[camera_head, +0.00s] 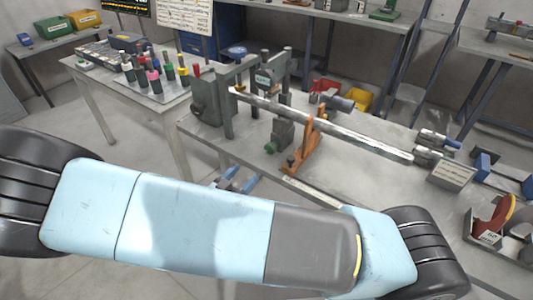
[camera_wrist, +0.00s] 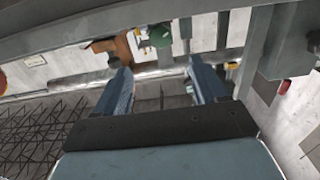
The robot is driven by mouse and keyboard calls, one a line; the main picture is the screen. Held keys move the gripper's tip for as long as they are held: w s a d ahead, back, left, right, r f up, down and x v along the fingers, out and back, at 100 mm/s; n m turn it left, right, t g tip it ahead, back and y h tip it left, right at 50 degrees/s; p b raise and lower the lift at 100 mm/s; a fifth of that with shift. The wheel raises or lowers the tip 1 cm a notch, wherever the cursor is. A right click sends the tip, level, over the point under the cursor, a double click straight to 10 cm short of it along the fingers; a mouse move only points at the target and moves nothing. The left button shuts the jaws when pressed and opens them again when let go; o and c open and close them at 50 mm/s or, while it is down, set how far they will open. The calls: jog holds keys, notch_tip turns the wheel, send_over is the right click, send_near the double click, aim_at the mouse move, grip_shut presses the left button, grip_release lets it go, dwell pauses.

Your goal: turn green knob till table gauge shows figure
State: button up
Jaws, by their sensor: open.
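The green knob (camera_head: 271,148) sits low on the front of the grey positioner (camera_head: 279,122) on the workbench. In the wrist view a green round part (camera_wrist: 156,37), which looks like this knob, is beyond the fingertips, near the top. My gripper (camera_head: 238,180) is below and left of the knob in the head view, in front of the bench edge, apart from it. In the wrist view my gripper (camera_wrist: 160,76) has its two blue fingers spread with nothing between them. A pale plate (camera_head: 265,78) is on the machine; I cannot tell whether it is the gauge, and no figure is readable.
An orange bracket (camera_head: 303,144) stands close right of the knob. A long metal bar (camera_head: 330,128) runs above it to the right. A second table (camera_head: 115,88) holds colored-handled tools. A card (camera_head: 452,174) and a grey tray (camera_head: 487,238) are at the right.

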aim_at(268, 151)
jog(key=x, duration=1.3)
jog(key=shift+w+d, duration=0.1)
jog(key=shift+w, duration=0.05)
jog(key=shift+c, duration=0.3)
jog(key=c, duration=1)
jog(key=shift+m, duration=3)
jog(key=o, duration=1.1)
jog(key=shift+c, duration=0.2)
